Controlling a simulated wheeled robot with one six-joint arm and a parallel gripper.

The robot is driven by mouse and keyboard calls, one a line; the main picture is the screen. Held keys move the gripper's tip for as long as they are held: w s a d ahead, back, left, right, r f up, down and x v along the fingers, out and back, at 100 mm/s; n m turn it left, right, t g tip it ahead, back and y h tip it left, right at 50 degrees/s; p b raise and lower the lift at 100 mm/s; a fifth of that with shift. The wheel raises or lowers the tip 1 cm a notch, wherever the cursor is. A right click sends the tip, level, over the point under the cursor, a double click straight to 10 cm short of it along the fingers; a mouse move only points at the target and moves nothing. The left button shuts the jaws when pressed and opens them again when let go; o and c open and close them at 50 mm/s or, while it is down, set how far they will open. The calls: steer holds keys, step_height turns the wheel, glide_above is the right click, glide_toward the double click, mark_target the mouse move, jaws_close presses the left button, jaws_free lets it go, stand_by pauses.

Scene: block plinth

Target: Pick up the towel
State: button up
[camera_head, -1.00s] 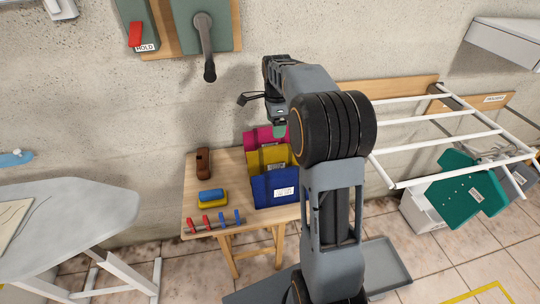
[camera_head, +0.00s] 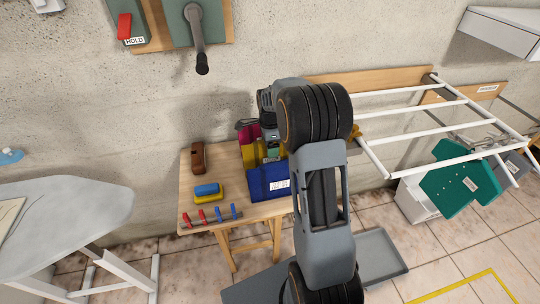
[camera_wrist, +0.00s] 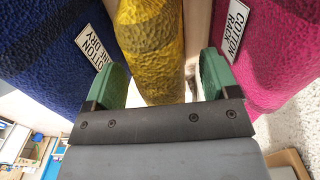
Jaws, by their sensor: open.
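Three towel-like folded cloths stand in a row on a small wooden table (camera_head: 212,172). The blue one (camera_head: 272,182) is in front, the yellow one (camera_head: 249,155) in the middle and the magenta one (camera_head: 246,134) at the back. My gripper (camera_wrist: 163,82) is open, pointing down at the row. In the wrist view its green fingertips stand on either side of the yellow cloth (camera_wrist: 152,50), with the blue cloth (camera_wrist: 60,50) to the left and the magenta cloth (camera_wrist: 262,50) to the right. I cannot tell whether the fingertips touch the yellow cloth.
A brown object (camera_head: 198,158), a blue-and-yellow sponge-like block (camera_head: 208,191) and red and blue pegs (camera_head: 210,216) share the table. An ironing board (camera_head: 70,212) is at left. A wall stands behind.

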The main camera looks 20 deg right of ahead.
steer(key=shift+f, duration=0.5)
steer(key=shift+c, duration=0.4)
steer(key=shift+r, duration=0.1)
steer(key=c, duration=1.1)
